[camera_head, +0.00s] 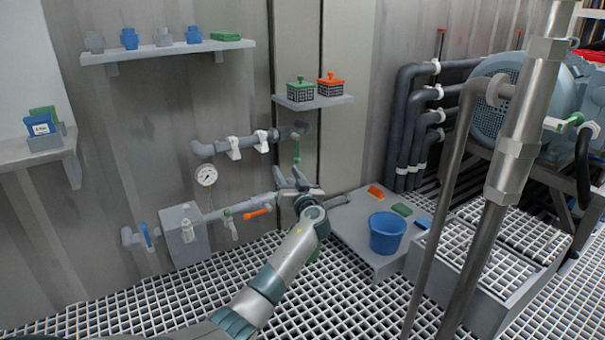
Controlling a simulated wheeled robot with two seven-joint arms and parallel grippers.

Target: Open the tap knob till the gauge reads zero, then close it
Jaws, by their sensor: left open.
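The round white gauge (206,175) is on the wall piping; its needle is too small to read. A valve with an orange lever (257,212) and a green part is on the lower pipe, left of my left gripper. A blue valve handle (146,237) is at that pipe's left end. A small green fitting (296,150) hangs below the upper pipe, just above the gripper. I cannot tell for sure which of these is the tap knob. My left gripper (292,180) is open at the lower pipe's right end, and its hand hides what lies behind. My right gripper is not in view.
A blue bucket (388,235) stands on a low grey platform (350,228) with small coloured blocks. A wall shelf (313,102) with two baskets is above the gripper. Steel poles (505,170) cross the right foreground. The grated floor (130,310) at lower left is clear.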

